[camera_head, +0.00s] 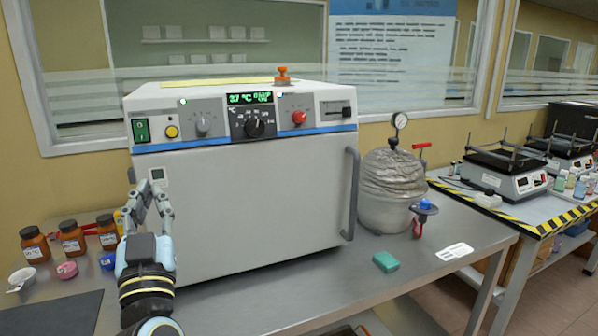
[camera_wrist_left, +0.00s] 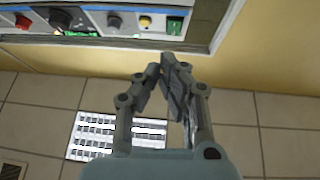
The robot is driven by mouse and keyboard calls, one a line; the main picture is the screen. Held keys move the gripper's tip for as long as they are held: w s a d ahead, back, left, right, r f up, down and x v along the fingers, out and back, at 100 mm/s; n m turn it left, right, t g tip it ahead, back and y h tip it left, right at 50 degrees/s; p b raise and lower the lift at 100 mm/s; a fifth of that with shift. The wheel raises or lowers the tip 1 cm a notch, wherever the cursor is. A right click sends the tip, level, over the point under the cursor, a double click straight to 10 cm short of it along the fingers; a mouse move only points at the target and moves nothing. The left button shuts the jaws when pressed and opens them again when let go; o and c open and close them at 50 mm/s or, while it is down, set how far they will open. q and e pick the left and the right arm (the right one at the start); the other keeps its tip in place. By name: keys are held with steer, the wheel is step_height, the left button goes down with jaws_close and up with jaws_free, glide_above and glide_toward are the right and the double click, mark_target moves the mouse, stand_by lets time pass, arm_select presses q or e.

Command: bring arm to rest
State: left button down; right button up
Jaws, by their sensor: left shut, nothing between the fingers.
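My left gripper (camera_head: 151,186) is raised in front of the left side of a large white oven (camera_head: 250,200) in the head view. Its fingers point up, and it is empty. In the left wrist view the gripper's fingertips (camera_wrist_left: 168,66) meet, so it is shut with nothing between them. The oven's control panel also shows upside down at the top of the left wrist view (camera_wrist_left: 100,18). The oven door is closed, with its handle (camera_head: 350,193) on the right. My right gripper is not in view.
Brown bottles (camera_head: 71,238) stand left of my gripper, near a dark mat (camera_head: 50,315). A pressure vessel with a gauge (camera_head: 388,190) stands right of the oven. A green block (camera_head: 385,262) and a white label (camera_head: 454,251) lie on the steel bench's right part, which has some free room.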

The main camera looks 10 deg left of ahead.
arm_select(q)
steer(key=s+d+f+m+g+h, duration=0.6)
steer(key=s+f+m+g+h, duration=0.15)
steer(key=f+h, duration=0.4)
steer(key=s+a+f+n+g+y, duration=0.1)
steer(key=s+a+f+g, duration=0.3)
steer(key=s, duration=0.6)
steer(key=s+a+f+n+g+y, duration=0.1)
steer(key=s+a+g+y, duration=0.1)
steer(key=s+g, duration=0.7)
steer(key=s+a+f+t+b, duration=0.15)
steer(key=f+b, duration=0.25)
steer(key=f, duration=1.3)
steer(key=s+a+f+b, duration=0.1)
steer(key=s+f+b, duration=0.15)
steer(key=f, duration=1.35)
steer(key=s+f+g+b, duration=0.1)
steer(key=s+f+b, duration=0.5)
steer(key=s+f, duration=1.1)
step_height(320, 180, down, 4)
steer(key=shift+s+a+f+h, duration=0.25)
steer(key=shift+s+h, duration=0.1)
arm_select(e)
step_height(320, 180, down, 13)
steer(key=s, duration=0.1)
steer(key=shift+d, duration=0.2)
